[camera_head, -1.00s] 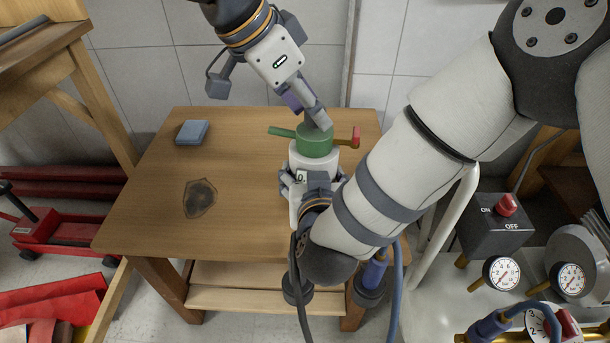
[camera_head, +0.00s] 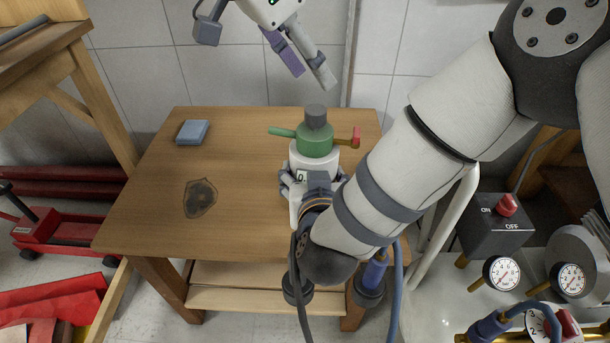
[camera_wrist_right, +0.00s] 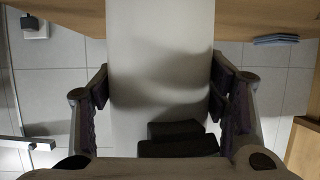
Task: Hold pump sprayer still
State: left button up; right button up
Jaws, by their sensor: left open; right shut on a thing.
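The pump sprayer (camera_head: 314,158) stands upright on the wooden table (camera_head: 240,150). It has a white body, a green top with a dark grey cap, a green handle to the left and a brass nozzle with a red tip to the right. My right gripper (camera_head: 314,178) is shut on its white body from the near side. In the right wrist view the white body (camera_wrist_right: 160,60) fills the space between the fingers. My left gripper (camera_head: 312,79) is open and empty, above and behind the cap, apart from it. The lower body is partly hidden by my right gripper.
A blue folded cloth or pad (camera_head: 192,132) lies at the table's back left. A control box (camera_head: 493,222) and gauges (camera_head: 501,273) stand at right. The table's left half is mostly clear.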

pick_arm(q)
jog(key=shift+r, duration=0.3)
pick_arm(e)
jog(key=o, duration=1.7)
pick_arm(q)
jog(key=shift+s+r+p, duration=0.2)
jog(key=shift+r+p, duration=0.95)
jog(key=shift+r, duration=0.5)
pick_arm(e)
jog(key=v, duration=0.9)
